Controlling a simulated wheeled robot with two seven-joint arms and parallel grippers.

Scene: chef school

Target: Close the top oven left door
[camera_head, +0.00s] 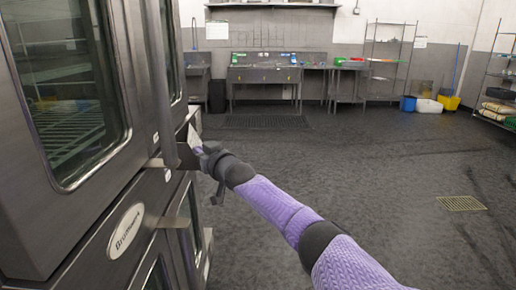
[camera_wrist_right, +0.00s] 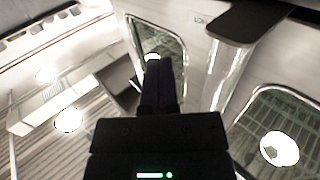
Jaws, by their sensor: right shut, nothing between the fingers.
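The top oven (camera_head: 130,90) stands at the left, with steel doors and glass windows. Its near door (camera_head: 55,190), with a large window, fills the left of the head view; wire racks show through the glass. A second, narrower-looking window (camera_head: 173,50) lies beyond a tall vertical bar handle (camera_head: 162,80). Whether each door is fully against the frame is hard to tell. My right gripper (camera_head: 198,150) is by the oven's far side, just past the handle's lower end. In the right wrist view its fingers (camera_wrist_right: 160,85) are together and empty, before the glass windows (camera_wrist_right: 280,135). My left gripper is out of view.
A lower oven with an oval badge (camera_head: 126,230) sits underneath. Sinks and counters (camera_head: 265,75) line the back wall. Wire shelves (camera_head: 385,60), a yellow bucket (camera_head: 448,101) and a floor drain (camera_head: 461,203) are to the right. The middle floor is open.

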